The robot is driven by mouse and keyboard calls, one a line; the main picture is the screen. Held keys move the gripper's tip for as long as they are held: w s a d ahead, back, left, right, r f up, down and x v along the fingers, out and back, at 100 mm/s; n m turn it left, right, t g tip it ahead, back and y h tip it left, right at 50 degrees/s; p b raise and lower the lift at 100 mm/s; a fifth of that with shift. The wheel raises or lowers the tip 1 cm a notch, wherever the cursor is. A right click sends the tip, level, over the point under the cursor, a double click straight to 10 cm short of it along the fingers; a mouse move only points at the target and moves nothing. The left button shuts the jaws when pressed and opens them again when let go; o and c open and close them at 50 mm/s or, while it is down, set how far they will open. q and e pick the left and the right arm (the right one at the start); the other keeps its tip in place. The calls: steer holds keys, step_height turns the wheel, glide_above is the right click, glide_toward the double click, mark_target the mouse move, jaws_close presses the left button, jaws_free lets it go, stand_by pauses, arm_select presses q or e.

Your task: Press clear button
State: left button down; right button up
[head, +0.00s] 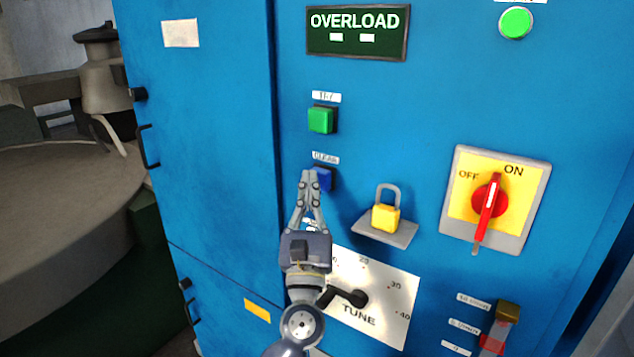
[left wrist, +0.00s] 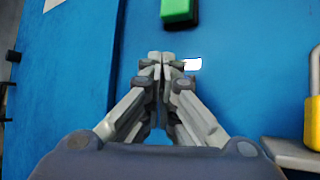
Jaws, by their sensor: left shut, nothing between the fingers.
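The clear button is a blue square button (head: 324,179) under a small white label reading CLEAR (head: 325,158) on the blue cabinet front. My left gripper (head: 309,174) is shut and empty, with its fingertips over the left part of the button in the head view. In the left wrist view the shut fingertips (left wrist: 167,57) point at the panel beside the white label (left wrist: 192,64) and hide the blue button. I cannot tell whether the fingertips touch the button. My right gripper is not in view.
A green button (head: 320,119) sits above, also in the left wrist view (left wrist: 177,10). To the right are a yellow padlock (head: 385,217) on a small grey shelf and a red switch (head: 489,202). A TUNE dial plate (head: 390,318) lies below. An OVERLOAD sign (head: 356,32) is at the top.

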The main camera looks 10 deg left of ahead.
arm_select(q)
steer(key=shift+w+d+b, duration=0.15)
steer(key=shift+w+b, duration=0.15)
steer(key=shift+w, duration=0.15)
stand_by(0.4)
stand_by(0.3)
steer(key=shift+s+a, duration=0.3)
steer(key=shift+s, duration=0.6)
steer(key=s, duration=0.1)
steer(key=s+a+p, duration=0.1)
steer(key=s, duration=0.2)
steer(key=shift+s+a, duration=0.3)
steer(key=shift+a, duration=0.1)
steer(key=shift+d, duration=0.1)
